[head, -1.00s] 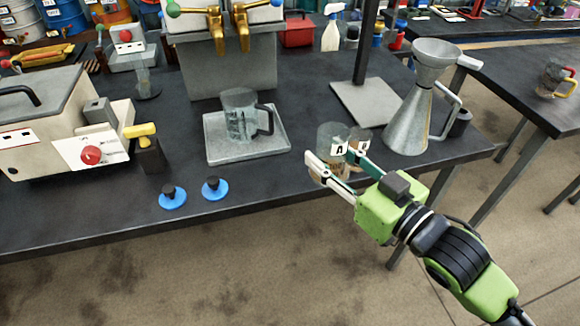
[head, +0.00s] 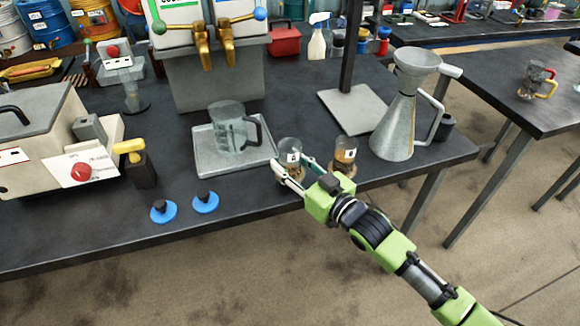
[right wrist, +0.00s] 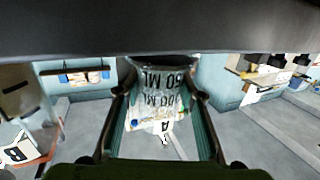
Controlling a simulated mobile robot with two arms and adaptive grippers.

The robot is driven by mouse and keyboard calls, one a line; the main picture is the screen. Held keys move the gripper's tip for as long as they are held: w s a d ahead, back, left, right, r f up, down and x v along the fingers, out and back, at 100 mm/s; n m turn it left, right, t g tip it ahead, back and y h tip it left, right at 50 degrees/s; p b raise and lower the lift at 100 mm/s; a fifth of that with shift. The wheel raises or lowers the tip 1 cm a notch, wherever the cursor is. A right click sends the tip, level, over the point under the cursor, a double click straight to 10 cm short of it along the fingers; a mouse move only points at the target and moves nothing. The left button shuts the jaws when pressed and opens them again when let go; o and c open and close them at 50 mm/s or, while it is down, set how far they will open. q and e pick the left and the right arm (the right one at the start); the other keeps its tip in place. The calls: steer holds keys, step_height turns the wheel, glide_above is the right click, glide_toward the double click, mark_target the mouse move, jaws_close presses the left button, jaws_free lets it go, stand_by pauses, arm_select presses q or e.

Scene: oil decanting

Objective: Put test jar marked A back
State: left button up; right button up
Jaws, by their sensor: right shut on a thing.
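The test jar marked A (head: 290,148) is a small clear jar with a white label. It is near the table's front edge, right of the grey tray. My right gripper (head: 291,168) is shut around its sides. A second jar (head: 344,152) with brown contents stands apart, just right of the gripper. A label with B (right wrist: 16,154) shows at the lower left of the wrist view. The fingers hide the held jar's base, so contact with the table is unclear. My left gripper is out of view.
A clear measuring jug (head: 226,128) stands on the grey tray (head: 205,165), left of the held jar. A metal funnel-topped can (head: 393,135) stands right of the second jar. A stand plate (head: 352,108) lies behind. Two blue knobbed discs (head: 205,203) lie at front left.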

steer(key=shift+f, duration=0.75)
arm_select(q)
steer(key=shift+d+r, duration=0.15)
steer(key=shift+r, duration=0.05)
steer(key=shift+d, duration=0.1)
arm_select(e)
steer(key=shift+f, duration=0.2)
steer(key=o, duration=1.2)
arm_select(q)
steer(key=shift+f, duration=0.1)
